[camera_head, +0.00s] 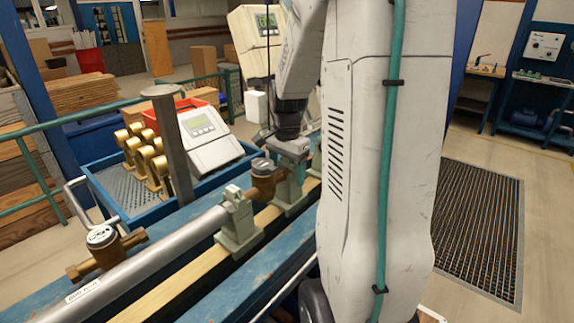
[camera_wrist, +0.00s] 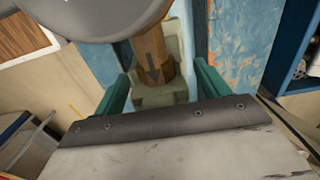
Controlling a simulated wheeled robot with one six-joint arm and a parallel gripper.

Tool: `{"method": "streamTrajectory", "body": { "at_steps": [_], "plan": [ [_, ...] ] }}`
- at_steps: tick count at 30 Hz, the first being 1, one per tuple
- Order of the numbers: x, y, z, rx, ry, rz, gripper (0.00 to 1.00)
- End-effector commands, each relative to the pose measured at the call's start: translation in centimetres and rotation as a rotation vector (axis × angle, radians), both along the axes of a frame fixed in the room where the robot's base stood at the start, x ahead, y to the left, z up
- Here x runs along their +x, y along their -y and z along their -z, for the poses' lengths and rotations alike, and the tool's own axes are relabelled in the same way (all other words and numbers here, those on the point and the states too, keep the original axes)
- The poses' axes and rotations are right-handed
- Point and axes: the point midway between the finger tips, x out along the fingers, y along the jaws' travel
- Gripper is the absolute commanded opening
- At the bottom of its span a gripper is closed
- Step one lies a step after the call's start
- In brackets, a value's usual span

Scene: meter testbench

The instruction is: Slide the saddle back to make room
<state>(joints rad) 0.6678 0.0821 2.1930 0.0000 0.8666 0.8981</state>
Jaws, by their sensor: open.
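A grey-green saddle (camera_head: 289,196) stands on the bench rail below my gripper (camera_head: 292,150). A second, similar saddle (camera_head: 238,222) stands nearer, at the end of a grey pipe (camera_head: 165,253). A brass meter (camera_head: 263,182) sits between the two saddles. In the wrist view, my gripper (camera_wrist: 162,76) is open, its green fingers on either side of a saddle (camera_wrist: 160,97). A brass end with an arrow (camera_wrist: 151,55) rests in that saddle. Whether the fingers touch the saddle cannot be told. My arm hides the far part of the rail.
A blue-rimmed tray (camera_head: 130,222) with brass fittings (camera_head: 148,163) and a white display unit (camera_head: 208,138) lies left of the rail, behind a grey post (camera_head: 172,150). A floor grating (camera_head: 467,225) is at right.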

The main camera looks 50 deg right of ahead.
Motion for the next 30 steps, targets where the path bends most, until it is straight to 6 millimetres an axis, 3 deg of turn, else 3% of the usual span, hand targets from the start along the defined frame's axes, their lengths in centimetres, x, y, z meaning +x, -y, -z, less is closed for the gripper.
{"method": "streamTrajectory", "body": {
  "at_steps": [5,8,13,14,30],
  "plan": [
    [0.0,0.0,0.0,0.000,0.000,0.000,0.75],
    [0.0,0.0,0.0,0.000,0.000,0.000,0.52],
    [0.0,0.0,0.0,0.000,0.000,0.000,0.05],
    [0.0,0.0,0.0,0.000,0.000,0.000,0.02],
    [-0.1,-1.2,0.0,0.001,-0.001,0.005,0.02]
  ]
}}
